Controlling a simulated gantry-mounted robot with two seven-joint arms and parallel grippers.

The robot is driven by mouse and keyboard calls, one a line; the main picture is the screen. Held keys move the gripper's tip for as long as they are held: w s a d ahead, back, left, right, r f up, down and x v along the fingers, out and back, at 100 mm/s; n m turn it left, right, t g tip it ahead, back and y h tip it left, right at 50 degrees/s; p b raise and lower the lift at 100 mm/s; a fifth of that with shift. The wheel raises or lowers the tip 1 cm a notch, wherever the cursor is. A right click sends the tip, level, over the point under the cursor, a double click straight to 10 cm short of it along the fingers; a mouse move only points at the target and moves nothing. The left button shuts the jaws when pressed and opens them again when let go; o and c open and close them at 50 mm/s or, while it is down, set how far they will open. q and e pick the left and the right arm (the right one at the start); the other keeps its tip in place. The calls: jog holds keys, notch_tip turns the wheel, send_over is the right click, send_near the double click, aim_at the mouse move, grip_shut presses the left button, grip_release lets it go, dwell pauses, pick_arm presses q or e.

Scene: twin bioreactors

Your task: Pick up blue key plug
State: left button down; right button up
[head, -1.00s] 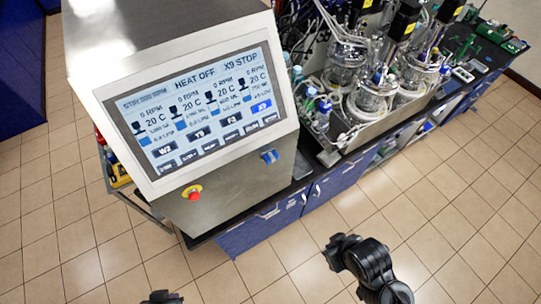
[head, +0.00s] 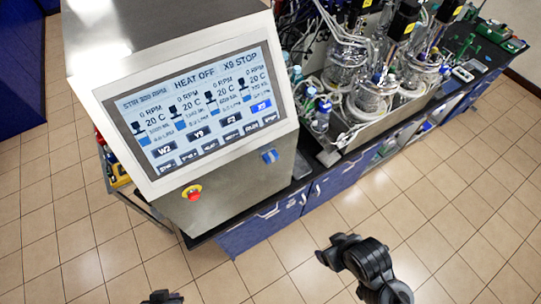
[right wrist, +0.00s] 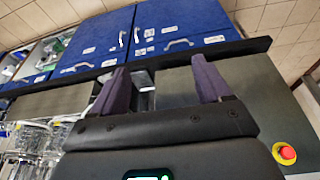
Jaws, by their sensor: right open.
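The blue key plug (head: 270,156) sits on the lower right of the steel control unit's front, below the screen, in the head view. I cannot make it out in the right wrist view. My right gripper (right wrist: 158,68) is open there, with two purple fingers spread apart in front of the steel unit and blue cabinets. Nothing is clearly seen held between the fingers. In the head view only dark links of my right arm show at the lower right, apart from the plug. My left gripper is not clearly in view; a small dark arm part shows at the bottom edge.
A red stop button (head: 193,193) sits left of the plug, and also shows in the right wrist view (right wrist: 287,152). The screen (head: 200,105) is above. Glass bioreactor vessels (head: 372,98) and tubing crowd the bench to the right. The tiled floor in front is clear.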

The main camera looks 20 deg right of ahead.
jog(key=t+y+b, duration=0.3)
jog(key=t+b, duration=0.6)
jog(key=b, duration=0.1)
send_near(273, 159)
jog(key=shift+n, duration=0.4)
jog(key=shift+d+f+x, duration=0.1)
jog(key=shift+f+x, duration=0.05)
jog(key=shift+x, duration=1)
jog(key=shift+d+f+x, duration=0.1)
jog(key=shift+f+x, duration=0.1)
jog(key=shift+x, duration=1)
jog(key=w, duration=0.1)
jog(key=w+a, duration=0.1)
jog(key=shift+w+f+t, duration=0.3)
jog(key=shift+w+f, duration=0.05)
jog(key=shift+w, duration=0.05)
jog(key=shift+w+a+f, duration=0.15)
jog(key=shift+w+f, duration=0.1)
jog(key=shift+w, duration=0.2)
